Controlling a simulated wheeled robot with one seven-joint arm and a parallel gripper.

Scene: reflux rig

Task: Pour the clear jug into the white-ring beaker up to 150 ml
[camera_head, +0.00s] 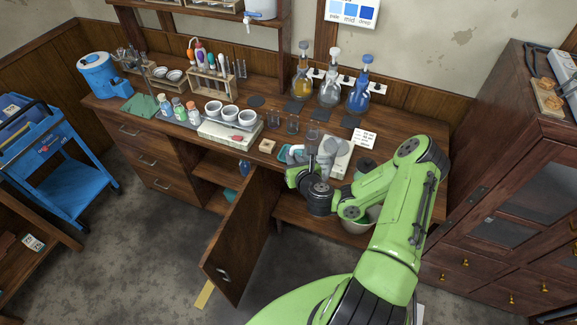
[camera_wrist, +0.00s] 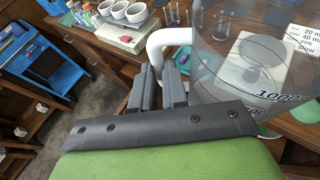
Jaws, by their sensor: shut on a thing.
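My gripper (camera_wrist: 160,82) is shut on the pale handle (camera_wrist: 158,44) of the clear jug (camera_wrist: 225,80). The jug is large and see-through, with dark graduation marks including 1000, and fills the right of the wrist view. Whether it holds liquid is hard to tell. In the head view my gripper (camera_head: 318,182) is at the front edge of the bench, with the jug (camera_head: 326,149) faint above it. Small clear beakers (camera_head: 292,123) stand on the bench just behind the jug; they also show in the wrist view (camera_wrist: 172,14). I cannot tell which has the white ring.
A white flat device (camera_head: 340,160) sits on the bench beside the jug. A white tray (camera_head: 215,133) with several white cups is to the left. Flasks of yellow, clear and blue liquid (camera_head: 358,97) stand at the back. A cabinet door (camera_head: 240,235) hangs open below.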

